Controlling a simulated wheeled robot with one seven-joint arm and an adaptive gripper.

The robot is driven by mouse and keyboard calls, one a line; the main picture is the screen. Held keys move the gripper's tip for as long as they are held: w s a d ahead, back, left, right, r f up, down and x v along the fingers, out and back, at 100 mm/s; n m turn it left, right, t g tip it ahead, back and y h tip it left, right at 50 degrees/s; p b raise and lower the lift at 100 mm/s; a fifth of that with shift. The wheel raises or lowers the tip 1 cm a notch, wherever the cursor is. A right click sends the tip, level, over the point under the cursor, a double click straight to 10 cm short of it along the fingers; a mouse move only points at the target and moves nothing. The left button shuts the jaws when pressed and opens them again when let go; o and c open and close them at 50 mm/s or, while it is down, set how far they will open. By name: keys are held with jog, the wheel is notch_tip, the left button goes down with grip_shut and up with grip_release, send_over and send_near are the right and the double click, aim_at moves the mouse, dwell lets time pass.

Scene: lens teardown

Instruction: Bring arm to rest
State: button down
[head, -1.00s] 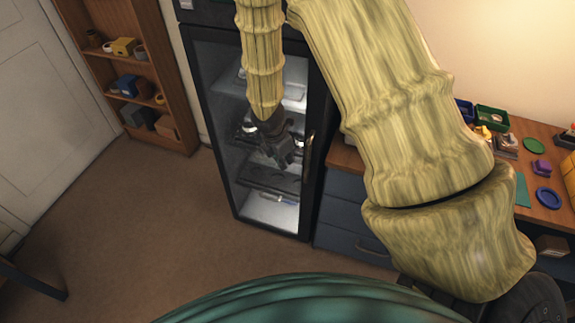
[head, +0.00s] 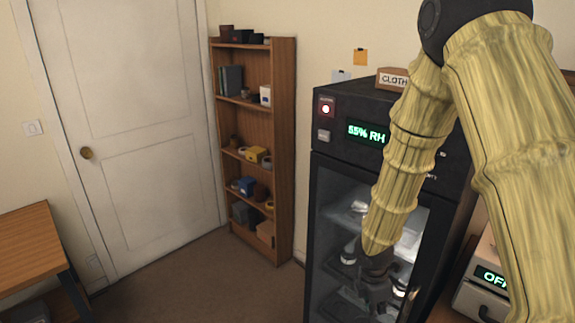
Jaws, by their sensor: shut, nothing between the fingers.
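My arm, with a yellow bamboo-like skin, comes in from the right and bends down in the head view. My gripper (head: 378,290) hangs dark and pointing downward in front of the glass door of the black dry cabinet (head: 325,215). It is shut, with nothing held. Its fingertips are hard to make out against the dark cabinet. The cabinet's display reads 55% RH, with a red light beside it. Lens parts show behind the glass on its shelves.
A wooden bookshelf (head: 285,150) with small boxes stands left of the cabinet. A white door (head: 135,120) is at the left, with a wooden table (head: 30,245) before it. A device reading OFF (head: 470,298) sits at lower right. The floor between is clear.

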jog(key=s+a+f+m+y+b, duration=0.1)
jog(key=s+a+f+m+b, duration=0.1)
jog(key=s+f+m, duration=0.8)
jog(key=s+a+f+m+y+b, duration=0.1)
jog(key=s+a+f+m+b, duration=0.1)
jog(key=s+f+m, duration=0.7)
jog(key=s+a+f, duration=0.1)
jog(key=s+f, duration=0.7)
jog(key=s, duration=0.2)
jog(key=shift+s+f+m+b, duration=0.2)
jog(key=shift+f+m+b, duration=0.1)
jog(key=shift+m, duration=0.1)
jog(key=shift+d, duration=0.1)
